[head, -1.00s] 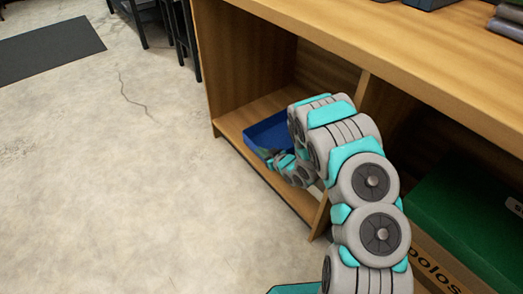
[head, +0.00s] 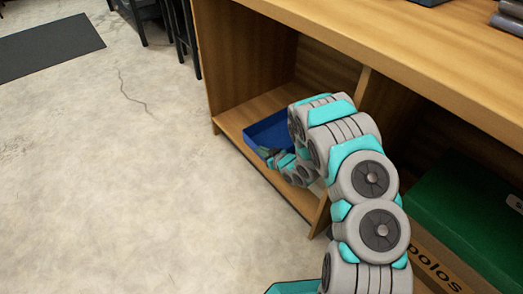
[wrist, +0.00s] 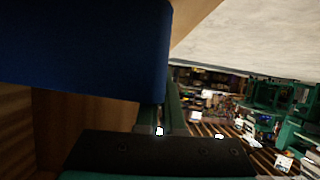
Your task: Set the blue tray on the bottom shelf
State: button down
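The blue tray (head: 268,133) is inside the left compartment of the wooden shelf unit, at the level of its bottom board (head: 236,123). It appears to lie flat there. My arm hides its right part. My gripper (head: 267,153) is low at the tray's near edge. In the wrist view the tray (wrist: 85,45) fills the upper left as a dark blue surface. The fingers of my gripper (wrist: 163,115) show close together at the tray's lower right corner. Whether they hold the tray's wall or only stand beside it cannot be told.
An upright divider (head: 322,213) stands right of the compartment. A green box (head: 470,222) fills the right compartment. The unit's left side panel (head: 207,65) bounds the opening. The concrete floor (head: 110,180) in front is clear; dark stool legs (head: 180,40) stand behind.

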jog(key=c, duration=1)
grip_release()
jog(key=shift+o, duration=0.2)
jog(key=shift+r, duration=0.1)
